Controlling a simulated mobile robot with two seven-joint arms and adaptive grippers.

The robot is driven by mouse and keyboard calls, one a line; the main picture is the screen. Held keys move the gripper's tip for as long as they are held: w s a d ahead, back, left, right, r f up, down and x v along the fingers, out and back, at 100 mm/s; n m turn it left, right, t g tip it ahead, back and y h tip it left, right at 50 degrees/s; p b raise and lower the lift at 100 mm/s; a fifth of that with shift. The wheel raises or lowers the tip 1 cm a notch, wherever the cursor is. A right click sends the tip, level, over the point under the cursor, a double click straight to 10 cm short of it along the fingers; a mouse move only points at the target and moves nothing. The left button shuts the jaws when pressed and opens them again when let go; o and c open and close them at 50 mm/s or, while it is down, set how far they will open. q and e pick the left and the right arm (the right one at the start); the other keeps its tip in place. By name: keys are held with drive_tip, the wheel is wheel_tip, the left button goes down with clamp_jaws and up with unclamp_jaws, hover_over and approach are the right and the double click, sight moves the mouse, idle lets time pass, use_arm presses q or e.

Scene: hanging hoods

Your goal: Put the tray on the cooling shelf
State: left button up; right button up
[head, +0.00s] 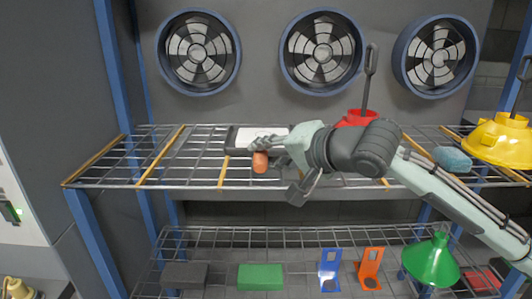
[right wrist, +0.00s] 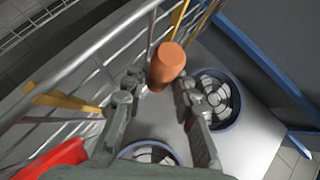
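My left gripper is not in view.
Three round fans (head: 198,50) line the back wall. A red hood (head: 355,118), a blue-grey lump (head: 453,160) and a yellow hood (head: 502,142) are to the right. The lower shelf holds a green block (head: 260,277), brackets and a green hood (head: 431,262). The upper shelf's left part is bare.

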drive_tip(key=shift+r, duration=0.1)
drive_tip(key=shift+s+d+r, duration=0.15)
drive_tip(key=shift+s+d, duration=0.1)
drive_tip(key=shift+d, duration=0.05)
drive_tip(key=v, duration=1.1)
drive_tip(key=shift+s, duration=0.1)
